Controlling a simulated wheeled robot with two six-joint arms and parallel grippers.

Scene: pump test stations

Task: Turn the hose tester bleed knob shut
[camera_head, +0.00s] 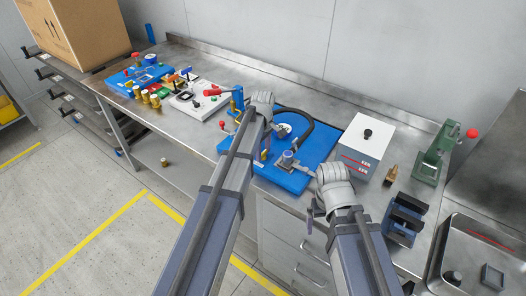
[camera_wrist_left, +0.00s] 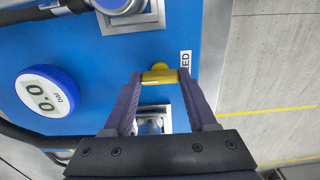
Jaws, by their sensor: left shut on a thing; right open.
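The hose tester is a blue plate (camera_head: 322,143) on the bench in the head view, with a black hose curving over it. In the left wrist view its blue face (camera_wrist_left: 95,88) fills the left and middle. The yellow bleed knob (camera_wrist_left: 160,74) is beside a label partly reading "ED". My left gripper (camera_wrist_left: 161,80) is shut on the knob, one finger on each side. In the head view my left arm hides the knob. My right gripper (camera_head: 311,212) is open and empty near the bench's front edge.
A round gauge (camera_wrist_left: 47,91) on the tester reads 0.0. A white box (camera_head: 366,146), a brass fitting (camera_head: 391,173), a green press (camera_head: 436,155) and a dark blue block (camera_head: 404,220) stand to the right. A white station (camera_head: 197,101) stands to the left.

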